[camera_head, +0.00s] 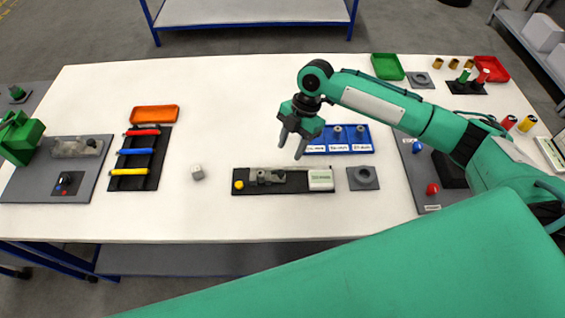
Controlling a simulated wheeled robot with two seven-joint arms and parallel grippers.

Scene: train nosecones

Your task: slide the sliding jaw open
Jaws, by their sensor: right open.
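A dark fixture plate (284,187) lies near the middle front of the table. On it sits a grey vise-like part (266,176), which looks like the sliding jaw, though its gap is too small to make out. My left gripper does not show.
A blue tray (308,147) with labelled slots stands behind the plate. A black rack (126,181) holds coloured-handled tools. Bare table lies at the back left.

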